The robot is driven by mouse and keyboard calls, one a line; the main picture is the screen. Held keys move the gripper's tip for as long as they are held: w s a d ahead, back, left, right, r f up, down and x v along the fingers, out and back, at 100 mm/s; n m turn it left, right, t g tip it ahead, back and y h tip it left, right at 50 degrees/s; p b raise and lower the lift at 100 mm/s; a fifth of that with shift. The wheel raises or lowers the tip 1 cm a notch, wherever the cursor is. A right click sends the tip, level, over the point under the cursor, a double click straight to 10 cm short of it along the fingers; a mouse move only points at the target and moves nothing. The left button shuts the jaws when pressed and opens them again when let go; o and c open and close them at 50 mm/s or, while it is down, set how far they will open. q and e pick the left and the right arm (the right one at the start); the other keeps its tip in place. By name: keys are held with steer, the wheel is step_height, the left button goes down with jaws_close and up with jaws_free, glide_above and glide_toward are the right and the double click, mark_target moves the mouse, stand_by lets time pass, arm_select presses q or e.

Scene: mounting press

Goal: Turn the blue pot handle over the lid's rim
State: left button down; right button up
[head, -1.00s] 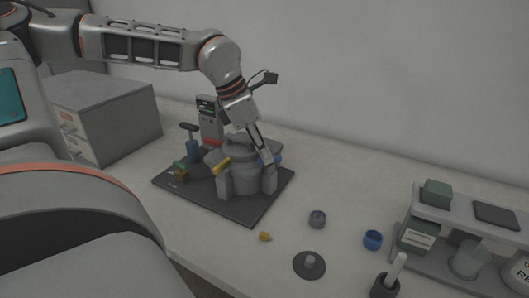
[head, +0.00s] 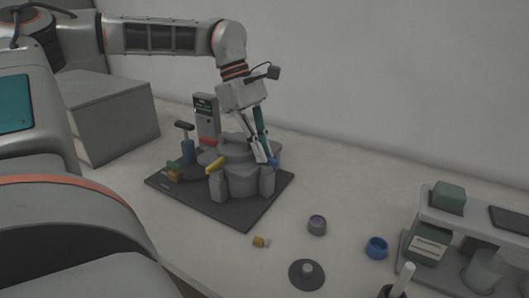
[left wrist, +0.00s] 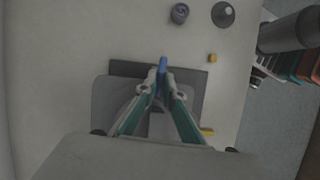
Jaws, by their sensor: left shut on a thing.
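The mounting press's round grey pot with its lid (head: 233,141) stands on a dark base plate (head: 245,216). The blue pot handle (head: 274,162) juts from the right side of the pot near the lid's rim. My left gripper (head: 267,160) reaches down from above and is shut on the blue handle. In the left wrist view the blue handle (left wrist: 163,64) shows between the closed fingertips (left wrist: 162,84). The fingers hide part of the handle and of the rim. My right gripper is not in view.
A yellow handle (head: 215,166) is on the pot's left front.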

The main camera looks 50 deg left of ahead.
arm_select(q)
steer(key=shift+m, duration=0.4)
steer(key=c, duration=2.2)
jaws_free()
steer(key=shift+o, duration=0.2)
steer(key=v, duration=1.2)
steer(key=shift+w, duration=0.15)
